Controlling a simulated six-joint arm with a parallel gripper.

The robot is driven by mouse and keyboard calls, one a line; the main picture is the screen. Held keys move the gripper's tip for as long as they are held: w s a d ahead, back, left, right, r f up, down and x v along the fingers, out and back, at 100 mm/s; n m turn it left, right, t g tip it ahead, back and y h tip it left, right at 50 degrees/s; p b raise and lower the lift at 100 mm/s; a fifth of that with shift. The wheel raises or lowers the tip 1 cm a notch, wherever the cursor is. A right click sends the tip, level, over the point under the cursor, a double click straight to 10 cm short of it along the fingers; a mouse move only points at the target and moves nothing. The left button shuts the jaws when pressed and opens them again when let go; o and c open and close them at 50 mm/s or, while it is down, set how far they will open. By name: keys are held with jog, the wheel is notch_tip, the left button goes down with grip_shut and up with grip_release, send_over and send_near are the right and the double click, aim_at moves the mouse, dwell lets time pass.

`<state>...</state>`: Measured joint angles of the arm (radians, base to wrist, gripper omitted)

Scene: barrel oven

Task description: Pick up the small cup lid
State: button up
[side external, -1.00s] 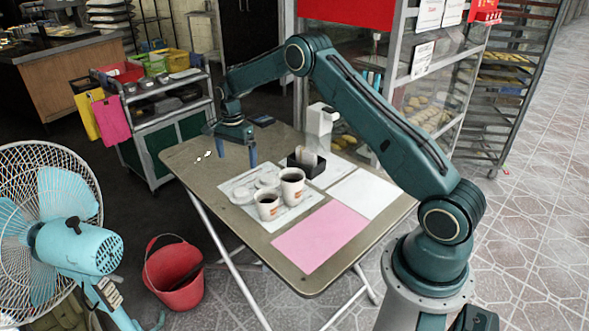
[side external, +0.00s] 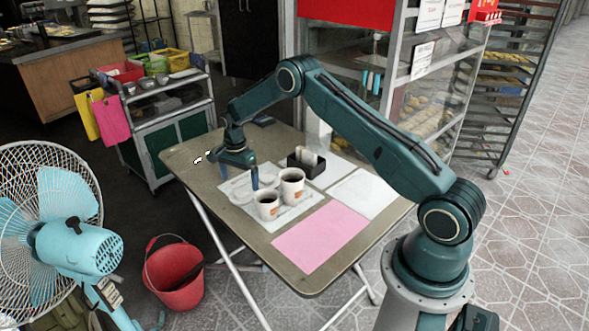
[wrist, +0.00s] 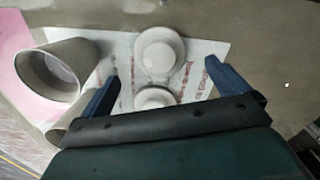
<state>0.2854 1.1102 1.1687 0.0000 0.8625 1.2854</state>
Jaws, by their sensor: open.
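Two pale round cup lids lie on a printed white sheet. In the wrist view, the nearer lid (wrist: 155,97) looks slightly smaller and is partly hidden by my gripper's body; the farther lid (wrist: 160,53) is fully visible. In the side view, one lid (side external: 240,197) lies left of the paper cups and the other (side external: 267,181) behind them. My gripper (side external: 239,183) points down above the sheet's left part. In the wrist view, my gripper (wrist: 163,71) is open and empty, with the lids between its blue fingers in the picture.
A pink sheet (side external: 322,236) and a blank white sheet (side external: 365,192) lie flat to the right.

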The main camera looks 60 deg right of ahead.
aim_at(241, 192)
jog(key=shift+f, duration=0.15)
jog(key=shift+f, duration=2.45)
jog(key=c, duration=1)
